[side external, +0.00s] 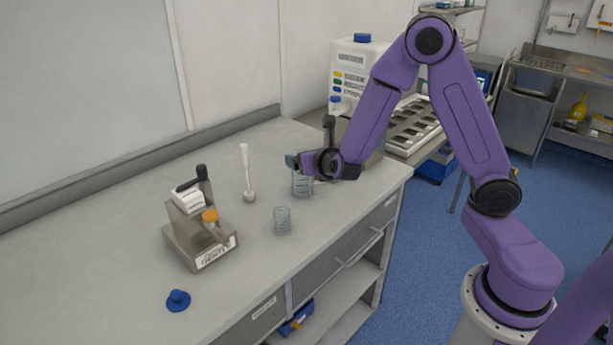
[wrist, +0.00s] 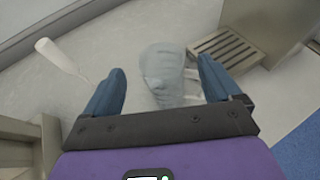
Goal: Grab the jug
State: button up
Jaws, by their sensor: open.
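A clear, greyish jug (side external: 302,185) stands on the grey counter, partly hidden behind my gripper (side external: 298,162) in the side view. In the wrist view the jug (wrist: 163,74) lies between my two blue fingers, nearer the right one. My gripper (wrist: 160,92) is open, with a gap to the jug on the left side. Whether the right finger touches the jug I cannot tell. A second, smaller clear ribbed vessel (side external: 282,220) stands in front of the jug on the counter.
A white-handled tool (side external: 246,170) stands upright left of the jug. A metal holder with a white block and orange cap (side external: 200,228) and a blue knob (side external: 178,300) are further left. A white dispenser machine (side external: 354,75) stands behind. The counter (side external: 110,215) is clear at the left.

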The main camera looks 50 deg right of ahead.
jog(key=x, duration=0.6)
jog(key=shift+w, duration=0.1)
jog(key=c, duration=1.4)
